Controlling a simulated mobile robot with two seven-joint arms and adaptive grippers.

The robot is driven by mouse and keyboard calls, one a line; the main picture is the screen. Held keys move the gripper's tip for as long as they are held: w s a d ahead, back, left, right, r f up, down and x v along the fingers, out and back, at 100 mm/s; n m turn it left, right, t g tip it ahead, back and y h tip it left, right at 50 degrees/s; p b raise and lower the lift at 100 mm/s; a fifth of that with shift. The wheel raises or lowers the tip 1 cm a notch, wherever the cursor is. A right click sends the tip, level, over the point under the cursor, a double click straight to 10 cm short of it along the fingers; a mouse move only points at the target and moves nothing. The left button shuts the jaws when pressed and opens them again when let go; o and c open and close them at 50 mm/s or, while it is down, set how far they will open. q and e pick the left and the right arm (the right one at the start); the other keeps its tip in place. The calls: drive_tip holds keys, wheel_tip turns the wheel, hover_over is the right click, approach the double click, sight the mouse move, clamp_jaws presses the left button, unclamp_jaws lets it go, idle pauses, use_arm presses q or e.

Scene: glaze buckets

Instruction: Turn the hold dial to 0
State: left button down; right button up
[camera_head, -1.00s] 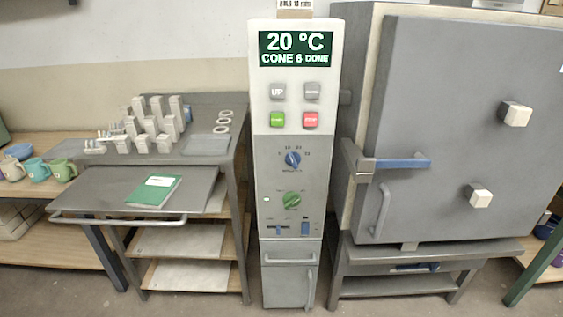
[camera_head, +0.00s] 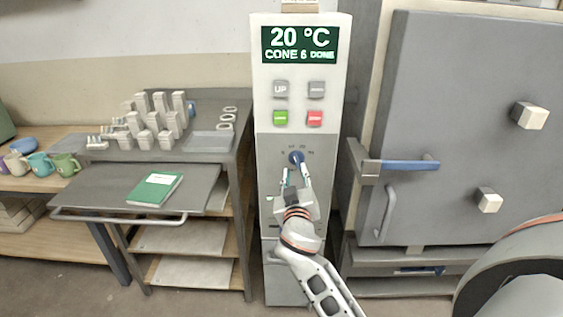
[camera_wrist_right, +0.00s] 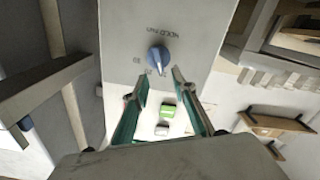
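The hold dial (camera_head: 296,157) is a round blue knob on the grey part of the kiln's control panel. In the right wrist view the blue knob (camera_wrist_right: 158,57) sits under the words HOLD MIN with small numbers around it, and a pale mark on it points toward the bottom of that view. My right gripper (camera_head: 296,172) is open, its two green-lined fingers just below the knob in the head view. In the right wrist view the open fingers (camera_wrist_right: 159,77) are apart and empty, short of the knob. My left gripper is not in view.
The green dial lower on the panel is hidden behind my right gripper. Push buttons (camera_head: 298,104) and a display (camera_head: 300,43) are above the knob. The kiln door (camera_head: 460,120) with its blue handle stands to the right; a cart (camera_head: 100,185) stands to the left.

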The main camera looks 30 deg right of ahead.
sight(295, 160)
drive_tip(key=x, duration=0.7)
drive_tip(key=shift+c, duration=0.2)
clamp_jaws()
